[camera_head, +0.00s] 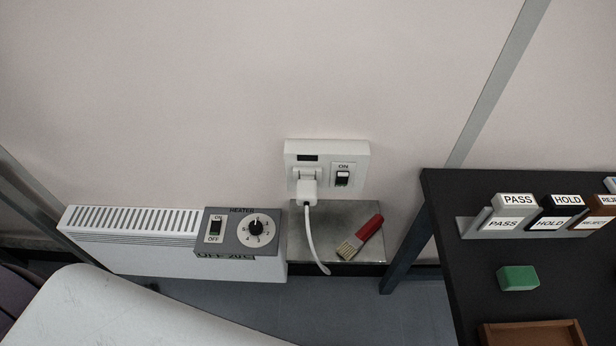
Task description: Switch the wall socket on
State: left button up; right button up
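The white wall socket (325,152) is fixed to the pale wall in the middle of the view. A white plug (307,190) sits in its left half, and a white cord (313,240) hangs from it. A small dark rocker switch (342,178) is in its right half, under an "ON" label. I cannot tell for sure which way the rocker is tilted. The small window at the socket's upper left is dark. Neither gripper is in view.
A white heater (130,222) with a switch-and-dial panel (240,232) stands left. A red-handled brush (360,238) lies on a grey ledge (300,243) below the socket. A dark table (470,280) at right holds PASS and HOLD stamps (515,212), a green block (517,278) and a brown tray (535,333).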

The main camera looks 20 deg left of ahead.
aim_at(341, 178)
jog(key=k+l, duration=0.4)
jog(key=l, duration=0.95)
jog(key=k+u, duration=0.05)
